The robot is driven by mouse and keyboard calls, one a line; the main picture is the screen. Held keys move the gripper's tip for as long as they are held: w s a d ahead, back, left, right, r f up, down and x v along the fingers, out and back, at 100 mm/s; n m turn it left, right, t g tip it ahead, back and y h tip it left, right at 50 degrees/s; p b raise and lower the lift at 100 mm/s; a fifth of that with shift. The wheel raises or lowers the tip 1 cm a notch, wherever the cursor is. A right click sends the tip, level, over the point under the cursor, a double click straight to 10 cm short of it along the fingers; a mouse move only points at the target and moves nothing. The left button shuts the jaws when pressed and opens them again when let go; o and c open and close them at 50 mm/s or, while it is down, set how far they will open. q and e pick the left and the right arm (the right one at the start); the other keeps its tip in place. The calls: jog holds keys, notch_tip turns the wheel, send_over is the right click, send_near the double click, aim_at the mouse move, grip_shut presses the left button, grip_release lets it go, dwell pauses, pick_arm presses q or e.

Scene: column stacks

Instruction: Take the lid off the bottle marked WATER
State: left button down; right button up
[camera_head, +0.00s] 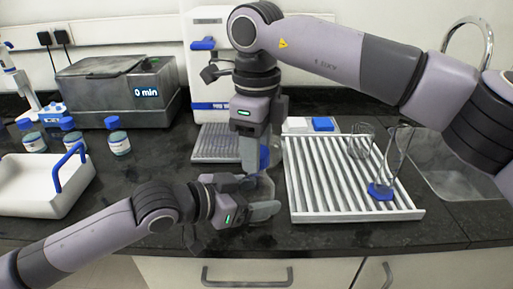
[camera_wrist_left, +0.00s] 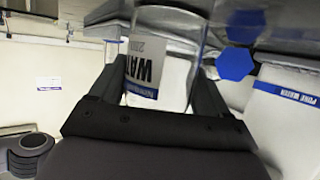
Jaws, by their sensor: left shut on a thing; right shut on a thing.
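My left gripper (camera_head: 264,207) is shut on a clear bottle (camera_head: 264,187) near the counter's front edge. In the left wrist view the bottle stands between the two fingers, with a white label (camera_wrist_left: 146,66) reading "WAT", partly cut off. My right gripper (camera_head: 254,158) comes down from above and is shut on a blue lid (camera_head: 264,157), mostly hidden by its fingers. The lid is just above the bottle. I cannot tell whether they touch.
A slatted white rack (camera_head: 325,180) stands close on the right, with a blue-based glass item. A white tray (camera_head: 30,185) and several blue-capped bottles (camera_head: 118,138) are on the left. A grey bath (camera_head: 120,92) and a white dispenser (camera_head: 208,70) stand behind.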

jog(key=shift+r, duration=1.9)
pick_arm(q)
grip_release()
